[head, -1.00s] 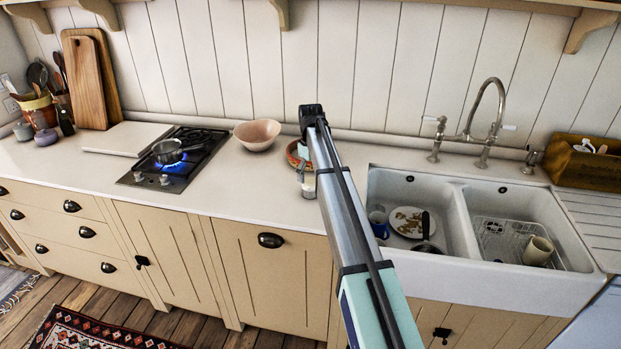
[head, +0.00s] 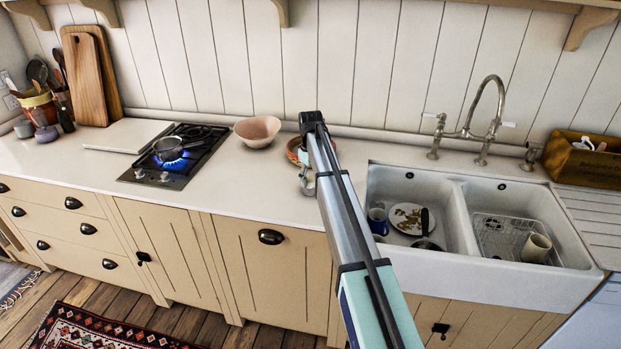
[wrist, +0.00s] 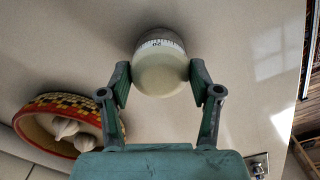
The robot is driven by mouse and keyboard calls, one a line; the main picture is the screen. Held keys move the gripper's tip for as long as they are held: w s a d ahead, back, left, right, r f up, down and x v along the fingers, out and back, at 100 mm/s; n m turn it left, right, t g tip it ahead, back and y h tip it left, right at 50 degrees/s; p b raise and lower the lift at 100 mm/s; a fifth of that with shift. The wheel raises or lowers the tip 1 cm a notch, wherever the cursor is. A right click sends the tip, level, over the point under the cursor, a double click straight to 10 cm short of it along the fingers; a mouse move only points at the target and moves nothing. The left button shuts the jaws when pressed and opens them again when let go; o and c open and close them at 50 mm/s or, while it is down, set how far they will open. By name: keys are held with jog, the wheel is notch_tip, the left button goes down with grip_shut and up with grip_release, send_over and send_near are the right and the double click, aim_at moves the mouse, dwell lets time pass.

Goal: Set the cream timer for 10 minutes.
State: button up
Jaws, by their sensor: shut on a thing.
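The cream timer (wrist: 160,72) is a round, pale thing with a numbered scale around its band in the wrist view. The scale is small and only partly legible; a mark like 20 faces the camera. My gripper (wrist: 160,80) is shut on the timer, with one finger at each side of it. In the head view my arm covers most of this spot, and the gripper (head: 307,182) shows only in part beside the arm, over the counter.
A patterned red and yellow bowl (wrist: 38,122) with garlic-like bulbs stands close to the gripper. The sink (head: 470,262) is to the right.

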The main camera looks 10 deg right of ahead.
aim_at(310, 178)
jog(key=shift+f+m+b, duration=0.1)
jog(key=shift+m+b, duration=0.2)
jog(key=shift+m, duration=1)
jog(key=o, duration=1.2)
jog(key=shift+c, duration=0.2)
notch_tip(310, 178, up, 12)
